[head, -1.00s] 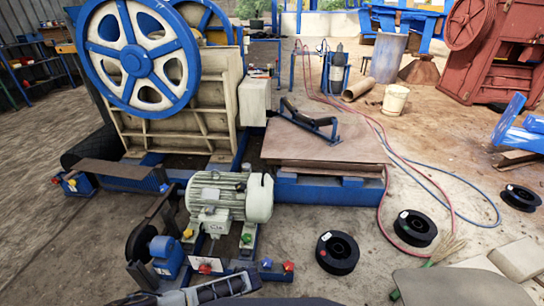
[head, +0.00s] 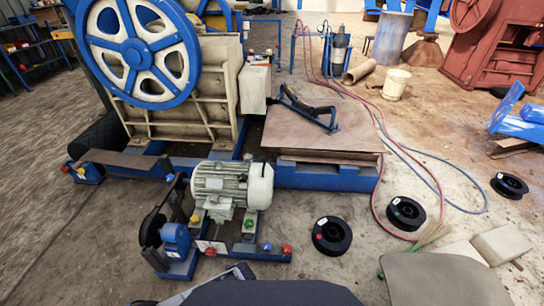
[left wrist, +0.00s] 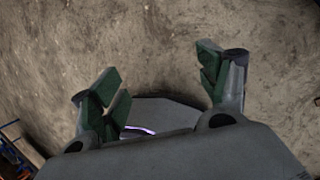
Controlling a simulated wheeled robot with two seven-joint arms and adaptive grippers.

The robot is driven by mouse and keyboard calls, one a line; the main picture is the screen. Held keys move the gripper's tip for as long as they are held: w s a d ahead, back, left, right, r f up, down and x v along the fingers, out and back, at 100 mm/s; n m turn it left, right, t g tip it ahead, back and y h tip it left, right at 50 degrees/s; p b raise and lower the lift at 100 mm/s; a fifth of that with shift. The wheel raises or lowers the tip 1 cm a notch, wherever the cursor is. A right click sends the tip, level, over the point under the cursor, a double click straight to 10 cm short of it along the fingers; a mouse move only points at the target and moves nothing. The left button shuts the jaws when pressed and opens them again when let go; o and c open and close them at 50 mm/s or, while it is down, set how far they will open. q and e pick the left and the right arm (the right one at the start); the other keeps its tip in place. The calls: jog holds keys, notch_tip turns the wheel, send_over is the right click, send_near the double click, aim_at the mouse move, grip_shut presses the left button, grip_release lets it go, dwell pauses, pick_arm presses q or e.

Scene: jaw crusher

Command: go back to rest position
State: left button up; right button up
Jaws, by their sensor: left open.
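My left gripper (left wrist: 160,90) shows in the left wrist view with its two green-padded fingers spread wide apart. Nothing is between the fingers, and bare grey-brown ground lies beyond them. In the head view only dark parts of my own body show along the bottom edge, and the left gripper's fingers cannot be made out there. My right gripper is in neither view. The jaw crusher (head: 165,115), with its blue-and-white flywheel (head: 138,50), stands at the upper left of the head view. A grey-white motor (head: 232,186) sits on blue rails in front of it.
A brown plate (head: 325,138) lies on a blue base right of the crusher. A white bucket (head: 395,84) and a red machine (head: 505,50) stand farther back. Open floor lies at the left.

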pick_arm(q)
jog(key=s+a+r+n+h+p, duration=0.1)
jog(key=s+r+n+p, duration=0.3)
jog(key=s+n+p, duration=0.4)
jog(key=s+a+r+n+t+h+p, duration=0.1)
jog(key=s+a+r+n+p, duration=0.3)
jog(key=s+n+p, duration=0.4)
jog(key=s+a+r+n+h+p, duration=0.2)
jog(key=s+r+n+p, duration=0.3)
jog(key=s+p, duration=0.5)
jog(key=s+n, duration=0.2)
jog(key=s, duration=0.3)
jog(key=shift+a+n+p, duration=0.35)
jog(key=shift+n, duration=0.05)
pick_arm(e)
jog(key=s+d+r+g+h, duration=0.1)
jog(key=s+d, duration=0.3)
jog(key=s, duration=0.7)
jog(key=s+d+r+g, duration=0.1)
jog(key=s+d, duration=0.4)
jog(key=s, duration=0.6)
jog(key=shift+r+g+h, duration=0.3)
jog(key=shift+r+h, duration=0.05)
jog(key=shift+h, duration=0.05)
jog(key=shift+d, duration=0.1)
